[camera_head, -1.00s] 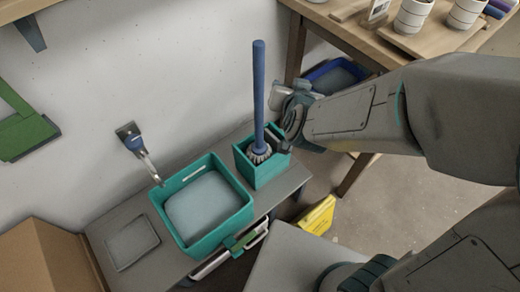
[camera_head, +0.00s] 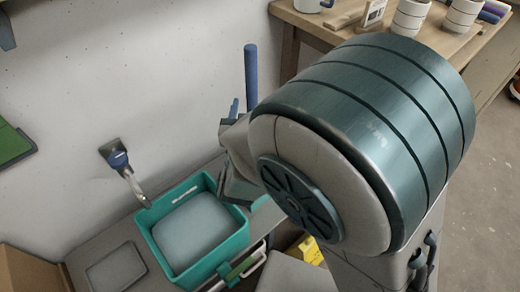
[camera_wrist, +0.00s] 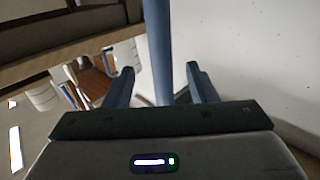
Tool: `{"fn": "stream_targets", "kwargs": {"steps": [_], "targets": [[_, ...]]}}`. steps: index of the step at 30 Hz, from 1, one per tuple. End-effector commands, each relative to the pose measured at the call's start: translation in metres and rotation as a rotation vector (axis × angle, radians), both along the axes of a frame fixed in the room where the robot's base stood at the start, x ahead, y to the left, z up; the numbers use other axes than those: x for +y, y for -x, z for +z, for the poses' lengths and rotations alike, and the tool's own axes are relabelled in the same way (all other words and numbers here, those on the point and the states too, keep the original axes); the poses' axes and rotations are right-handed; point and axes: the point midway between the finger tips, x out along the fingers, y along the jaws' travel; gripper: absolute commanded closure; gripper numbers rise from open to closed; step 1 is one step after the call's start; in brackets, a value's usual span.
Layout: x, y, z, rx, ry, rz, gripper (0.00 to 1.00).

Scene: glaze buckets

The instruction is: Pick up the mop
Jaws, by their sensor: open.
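The mop (camera_head: 251,78) has a blue upright handle, and its upper part shows above my arm in the head view. Its brush head and the small teal bucket around it are mostly hidden behind my arm. In the wrist view the blue handle (camera_wrist: 158,50) runs down between the two fingers of my gripper (camera_wrist: 163,82). The fingers are open, one on each side of the handle, with gaps to it. In the head view, part of my gripper shows just left of the handle, and the rest is hidden.
A teal basin (camera_head: 240,240) with grey-blue contents stands on the grey bench (camera_head: 88,250). A wooden table (camera_head: 320,30) with white cups stands at the back right. A yellow object (camera_head: 308,250) is below the bench.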

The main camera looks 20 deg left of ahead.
Motion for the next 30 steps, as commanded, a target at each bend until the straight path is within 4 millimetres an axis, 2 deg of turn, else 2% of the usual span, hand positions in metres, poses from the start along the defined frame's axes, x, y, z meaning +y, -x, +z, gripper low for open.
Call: {"fn": "stream_targets", "kwargs": {"steps": [3, 8, 16, 20, 26, 30], "targets": [[0.004, -0.014, 0.000, 0.000, 0.000, -0.001, 0.48], [0.007, -0.023, -0.001, 0.000, 0.001, 0.000, 0.48], [0.020, -0.060, -0.002, -0.001, -0.001, -0.001, 0.48], [0.022, -0.067, -0.002, 0.000, 0.000, 0.000, 0.48], [0.022, -0.067, -0.002, 0.000, 0.000, 0.001, 0.48], [0.022, -0.067, -0.002, 0.001, 0.000, 0.001, 0.87]]}}
